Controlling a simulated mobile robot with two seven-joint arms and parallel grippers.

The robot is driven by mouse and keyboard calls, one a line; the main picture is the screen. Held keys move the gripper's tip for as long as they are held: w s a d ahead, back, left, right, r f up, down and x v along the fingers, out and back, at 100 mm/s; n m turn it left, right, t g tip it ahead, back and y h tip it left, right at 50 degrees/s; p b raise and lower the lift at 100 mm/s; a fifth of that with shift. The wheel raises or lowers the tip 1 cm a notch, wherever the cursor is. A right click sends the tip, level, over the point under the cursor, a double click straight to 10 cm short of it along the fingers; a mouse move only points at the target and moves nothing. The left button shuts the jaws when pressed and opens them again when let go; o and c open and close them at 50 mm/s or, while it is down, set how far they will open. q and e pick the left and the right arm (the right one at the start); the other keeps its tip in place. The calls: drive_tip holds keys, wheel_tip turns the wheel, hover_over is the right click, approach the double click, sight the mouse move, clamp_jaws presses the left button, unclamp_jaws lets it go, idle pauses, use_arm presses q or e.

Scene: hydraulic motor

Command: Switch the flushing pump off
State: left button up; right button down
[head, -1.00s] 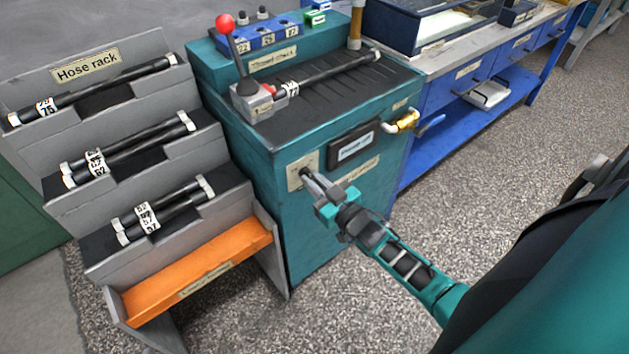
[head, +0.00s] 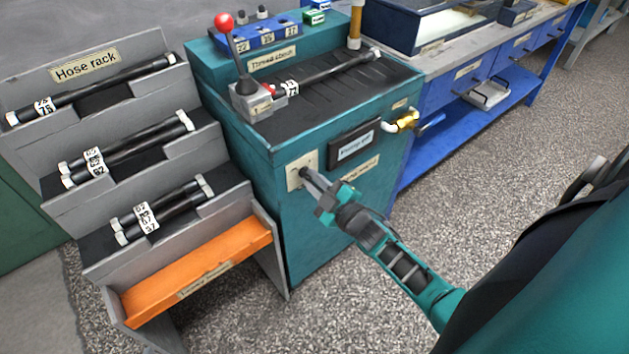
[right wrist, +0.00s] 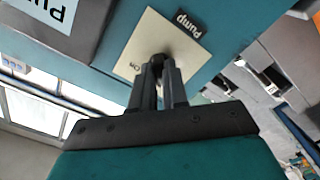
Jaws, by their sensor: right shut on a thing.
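The flushing pump's switch is a small dark knob (right wrist: 158,62) on a cream plate (right wrist: 140,52) marked "Pump", with what looks like "ON" at one edge. The plate (head: 296,168) is on the front of the teal cabinet (head: 330,215). My right gripper (right wrist: 160,76) is shut on the knob, its fingertips hiding part of it. In the head view my right gripper (head: 312,178) reaches the plate from the lower right. A black-framed display (head: 355,146) sits right of the plate; its small text is hard to read. My left gripper is not in view.
A lever with a red ball (head: 224,22) and a hose (head: 325,72) are on the cabinet top. A brass tap (head: 407,121) juts out from its right front. The hose rack (head: 40,215) stands at left, with an orange tray (head: 198,268) low down. The floor in front is clear.

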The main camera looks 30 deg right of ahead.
idle(0.4)
drive_tip(key=c, duration=1.1)
unclamp_jaws()
drive_tip(key=shift+c, duration=0.2)
use_arm(q)
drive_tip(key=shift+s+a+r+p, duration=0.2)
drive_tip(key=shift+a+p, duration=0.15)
drive_tip(key=shift+p, duration=0.35)
use_arm(e)
drive_tip(key=s+d, duration=0.1)
drive_tip(key=s, duration=1.2)
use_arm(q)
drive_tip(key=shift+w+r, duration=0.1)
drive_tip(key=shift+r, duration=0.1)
use_arm(e)
drive_tip(key=shift+w, duration=0.1)
